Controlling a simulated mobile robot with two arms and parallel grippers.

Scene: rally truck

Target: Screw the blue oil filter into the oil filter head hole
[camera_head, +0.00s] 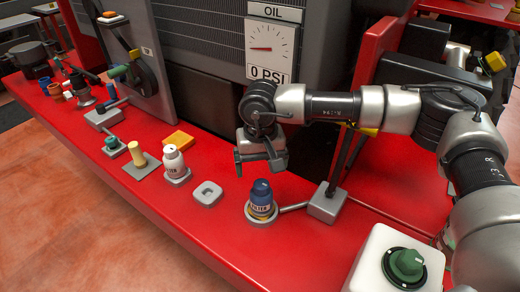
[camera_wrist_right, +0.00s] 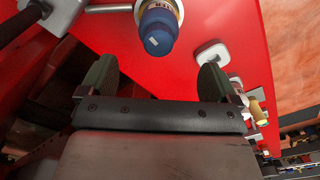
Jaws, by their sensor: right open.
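The blue oil filter (camera_head: 262,194) stands upright in the round grey oil filter head (camera_head: 261,219) on the red ledge. How deep it sits in the hole I cannot tell. In the right wrist view the filter (camera_wrist_right: 158,30) is beyond the fingertips, its blue cap toward the camera, and part of the head's ring (camera_wrist_right: 178,9) shows beside it. My right gripper (camera_head: 262,161) is open and empty, above and apart from the filter; its two green-grey fingers also show in the right wrist view (camera_wrist_right: 155,76). My left gripper is not in view.
A rod joins the head to a grey block (camera_head: 327,203). Left of it are an empty grey square holder (camera_head: 207,193) and a white filter (camera_head: 173,161). A white box with a green knob (camera_head: 407,263) stands at front right. The oil gauge (camera_head: 273,49) reads 0 PSI.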

